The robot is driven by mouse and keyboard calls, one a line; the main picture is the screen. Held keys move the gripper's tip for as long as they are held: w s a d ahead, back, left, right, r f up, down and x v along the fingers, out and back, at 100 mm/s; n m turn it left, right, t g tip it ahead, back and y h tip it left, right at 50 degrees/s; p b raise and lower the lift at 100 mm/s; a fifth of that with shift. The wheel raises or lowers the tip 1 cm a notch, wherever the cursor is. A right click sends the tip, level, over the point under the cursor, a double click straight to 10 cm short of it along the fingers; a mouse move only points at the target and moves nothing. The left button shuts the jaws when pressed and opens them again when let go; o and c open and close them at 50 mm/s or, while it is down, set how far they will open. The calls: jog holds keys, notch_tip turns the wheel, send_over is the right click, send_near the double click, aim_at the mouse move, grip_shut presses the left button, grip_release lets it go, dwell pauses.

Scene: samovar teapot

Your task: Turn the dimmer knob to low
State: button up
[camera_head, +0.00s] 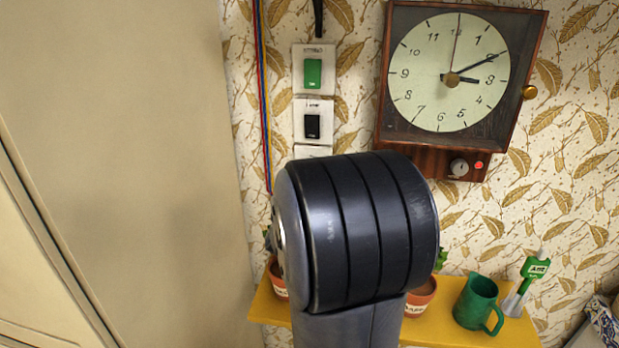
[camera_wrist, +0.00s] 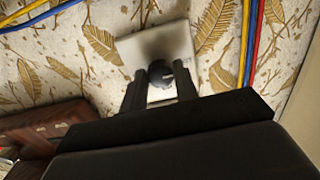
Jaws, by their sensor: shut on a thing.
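The dimmer knob (camera_wrist: 159,73) is a small dark round knob on a white wall plate (camera_wrist: 150,42) in the wrist view. My gripper (camera_wrist: 161,80) has its two dark fingers on either side of the knob and is shut on it. The knob's marking and the setting it points to cannot be made out. In the head view my arm hides the knob and the gripper. Only the top edge of a white plate (camera_head: 312,151) shows there, just above my arm.
Above that plate are a black switch (camera_head: 313,126) and a green switch (camera_head: 313,73). A wooden clock (camera_head: 445,72) hangs to the right, with a small knob (camera_head: 459,167) below its face. A yellow shelf (camera_head: 440,335) below holds pots and a green jug (camera_head: 476,303). Coloured cables (camera_head: 262,100) run left.

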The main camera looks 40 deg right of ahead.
jog(key=shift+f, duration=0.1)
jog(key=o, duration=0.9)
jog(key=shift+o, duration=0.2)
jog(key=v, duration=1)
jog(key=shift+s+a, duration=0.25)
jog(key=shift+s, duration=0.05)
jog(key=x, duration=1.1)
jog(key=shift+a, duration=0.2)
